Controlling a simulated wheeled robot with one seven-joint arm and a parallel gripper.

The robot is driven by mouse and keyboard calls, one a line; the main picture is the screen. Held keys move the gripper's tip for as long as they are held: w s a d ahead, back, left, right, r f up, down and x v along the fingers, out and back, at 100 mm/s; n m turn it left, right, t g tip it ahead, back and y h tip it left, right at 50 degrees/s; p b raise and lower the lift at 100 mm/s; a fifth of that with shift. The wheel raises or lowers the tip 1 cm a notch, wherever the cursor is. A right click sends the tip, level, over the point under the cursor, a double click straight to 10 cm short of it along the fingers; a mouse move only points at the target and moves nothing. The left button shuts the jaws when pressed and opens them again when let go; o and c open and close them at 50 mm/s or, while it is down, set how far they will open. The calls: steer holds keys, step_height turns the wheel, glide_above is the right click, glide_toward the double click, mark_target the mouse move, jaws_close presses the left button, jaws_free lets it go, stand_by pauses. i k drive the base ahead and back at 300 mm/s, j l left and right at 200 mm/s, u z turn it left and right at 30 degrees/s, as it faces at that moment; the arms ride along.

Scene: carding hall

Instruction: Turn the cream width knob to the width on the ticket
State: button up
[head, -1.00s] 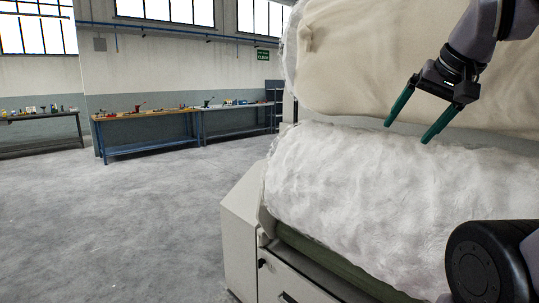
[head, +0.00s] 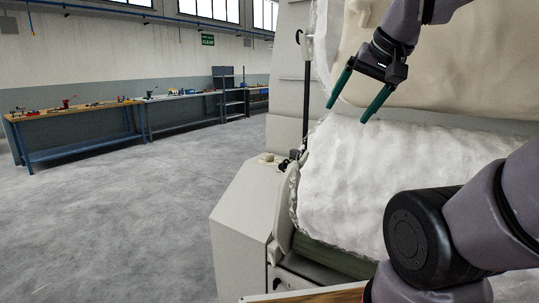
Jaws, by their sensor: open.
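My gripper (head: 347,114) is open and empty, its two green fingers pointing down in front of the carding machine's large cream upper roll (head: 440,75) and above the fluffy white fibre (head: 385,190). A small pale knob-like piece (head: 268,157) sits on top of the machine's grey side cabinet (head: 240,225), to the left of and lower than my gripper in the picture. It is too small to tell whether it is the cream width knob. No ticket and no width marks can be made out.
Small dark fittings (head: 288,163) and a thin dark upright rod (head: 306,105) stand by the cabinet top. A wooden edge (head: 310,296) shows at the bottom. Blue-legged workbenches (head: 75,112) line the far wall. The grey floor (head: 130,215) at left is clear.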

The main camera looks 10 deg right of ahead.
mark_target(270, 157)
steer(key=j+z, duration=0.2)
steer(key=j, duration=0.5)
steer(key=j+z, duration=0.2)
steer(key=j, duration=0.45)
steer(key=i+j+u, duration=0.15)
steer(key=i+j, duration=0.8)
steer(key=i, duration=0.1)
